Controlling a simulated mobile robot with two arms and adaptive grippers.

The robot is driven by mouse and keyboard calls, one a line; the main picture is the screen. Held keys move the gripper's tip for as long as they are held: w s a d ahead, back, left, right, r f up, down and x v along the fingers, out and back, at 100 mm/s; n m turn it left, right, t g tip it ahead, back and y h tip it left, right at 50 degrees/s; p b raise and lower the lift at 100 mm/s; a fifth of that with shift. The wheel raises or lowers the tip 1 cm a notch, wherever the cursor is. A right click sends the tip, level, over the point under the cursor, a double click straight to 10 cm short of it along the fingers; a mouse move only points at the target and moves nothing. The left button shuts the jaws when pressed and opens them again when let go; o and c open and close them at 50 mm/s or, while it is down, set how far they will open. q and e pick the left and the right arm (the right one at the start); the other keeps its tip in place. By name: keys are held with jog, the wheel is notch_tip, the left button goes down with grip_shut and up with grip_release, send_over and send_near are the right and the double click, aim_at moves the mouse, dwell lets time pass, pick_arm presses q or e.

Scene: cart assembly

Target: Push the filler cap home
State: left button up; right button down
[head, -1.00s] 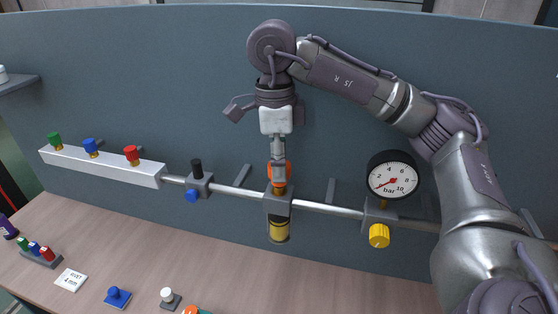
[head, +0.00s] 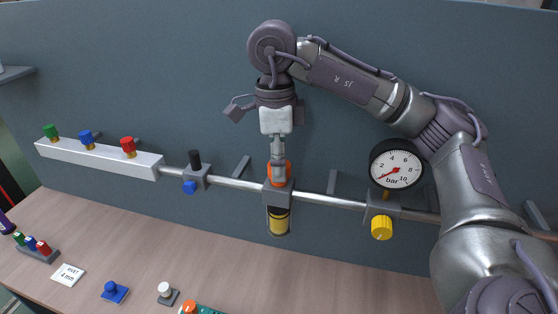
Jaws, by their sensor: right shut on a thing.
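The orange filler cap (head: 288,174) is on top of the grey block (head: 278,195) in the middle of the pipe. A clear bowl with yellow liquid (head: 279,222) hangs under that block. My right gripper (head: 278,172) points straight down and is shut on the cap, whose orange edges show around the fingers. The fingers hide most of the cap, so I cannot tell whether it is fully seated. My left gripper is not in view.
A pressure gauge (head: 397,164) and a yellow knob (head: 381,228) are to the right. A white manifold (head: 98,158) with green, blue and red caps is at the left. Small parts, including a blue one (head: 115,292), lie on the bench (head: 185,255).

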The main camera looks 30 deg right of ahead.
jog(key=shift+f, duration=0.1)
jog(key=c, duration=0.5)
grip_release()
jog(key=shift+w+d, duration=0.1)
